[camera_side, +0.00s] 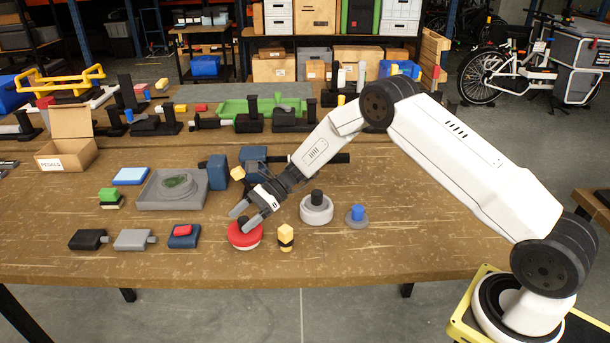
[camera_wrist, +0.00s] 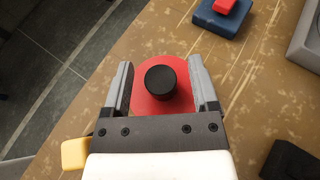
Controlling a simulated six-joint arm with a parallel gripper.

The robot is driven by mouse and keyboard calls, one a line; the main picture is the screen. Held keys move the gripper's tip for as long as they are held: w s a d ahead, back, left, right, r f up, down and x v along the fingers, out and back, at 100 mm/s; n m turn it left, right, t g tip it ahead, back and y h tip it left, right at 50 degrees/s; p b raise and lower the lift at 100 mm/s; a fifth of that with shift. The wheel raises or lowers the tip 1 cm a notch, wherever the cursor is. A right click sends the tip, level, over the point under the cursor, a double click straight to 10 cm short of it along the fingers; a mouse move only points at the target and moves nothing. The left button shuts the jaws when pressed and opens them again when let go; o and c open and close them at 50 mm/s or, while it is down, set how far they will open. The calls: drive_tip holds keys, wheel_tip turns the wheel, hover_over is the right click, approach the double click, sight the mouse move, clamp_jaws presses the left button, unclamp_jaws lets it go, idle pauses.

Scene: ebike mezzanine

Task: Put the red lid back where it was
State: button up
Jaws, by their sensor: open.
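The red lid (camera_side: 244,235) with a black knob sits on a low, pale round base near the table's front edge. In the wrist view the red lid (camera_wrist: 150,105) and its black knob (camera_wrist: 161,83) lie between my two fingers. My gripper (camera_side: 247,218) is open, with its fingers reaching down around the knob, over the lid. In the wrist view my gripper (camera_wrist: 160,78) shows a gap on both sides of the knob. Whether the fingertips touch the lid is unclear.
A white round pot (camera_side: 316,208) with a black knob and a blue-knobbed grey disc (camera_side: 356,216) stand farther right. A grey tray (camera_side: 172,190) lies behind left. The table's front right is clear.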

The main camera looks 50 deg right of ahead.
drive_tip(key=shift+r, duration=0.35)
drive_tip(key=v, duration=1.2)
drive_tip(key=s+a+r+n+h, duration=0.1)
drive_tip(key=s+r+n+h, duration=0.1)
drive_tip(key=s+n+h, duration=1.1)
drive_tip(key=s+n, duration=0.6)
drive_tip(key=s, duration=0.6)
drive_tip(key=shift+s+a+r+n, duration=0.2)
drive_tip(key=shift+s+r+n, duration=0.05)
drive_tip(key=shift+r+n, duration=0.15)
